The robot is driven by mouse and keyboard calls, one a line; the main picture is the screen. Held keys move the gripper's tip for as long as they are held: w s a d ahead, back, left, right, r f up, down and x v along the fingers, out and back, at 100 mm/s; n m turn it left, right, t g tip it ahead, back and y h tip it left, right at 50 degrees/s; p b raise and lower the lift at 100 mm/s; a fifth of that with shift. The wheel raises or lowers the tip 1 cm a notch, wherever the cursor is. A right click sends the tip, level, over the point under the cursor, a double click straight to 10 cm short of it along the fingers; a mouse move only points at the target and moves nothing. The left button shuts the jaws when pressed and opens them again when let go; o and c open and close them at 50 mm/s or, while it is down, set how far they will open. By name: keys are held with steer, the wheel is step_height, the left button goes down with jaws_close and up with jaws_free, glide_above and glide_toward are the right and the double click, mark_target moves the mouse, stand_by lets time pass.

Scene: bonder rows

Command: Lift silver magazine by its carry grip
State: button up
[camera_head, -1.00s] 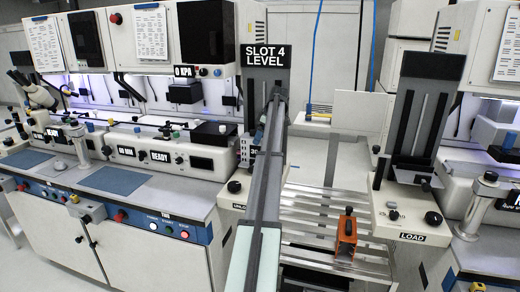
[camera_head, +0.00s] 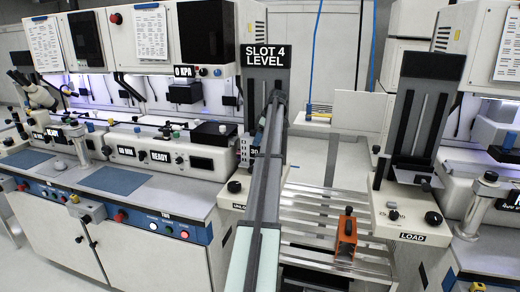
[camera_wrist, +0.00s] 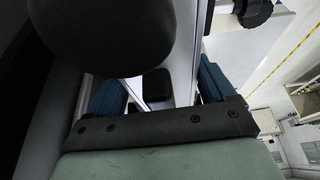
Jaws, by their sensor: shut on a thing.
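The silver magazine (camera_head: 245,151) appears as a small slotted silver block beside the grey column under the SLOT 4 LEVEL sign, partly hidden behind my arm. In the wrist view my gripper (camera_wrist: 160,88) shows as two blue fingers, one on each side of a dark rounded piece and pale metal surfaces. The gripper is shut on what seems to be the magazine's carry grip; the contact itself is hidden. A large dark rounded shape covers the upper left of the wrist view. In the head view my arm hides the fingertips.
The grey SLOT 4 column (camera_head: 265,75) stands right behind the arm's end. A slatted metal rack (camera_head: 315,205) with an orange holder (camera_head: 346,240) lies to the right. A white LOAD station (camera_head: 405,215) with black knobs stands beyond it. A bench (camera_head: 150,190) lies left.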

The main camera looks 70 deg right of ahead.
steer(key=shift+c, duration=1.2)
steer(key=shift+r, duration=0.15)
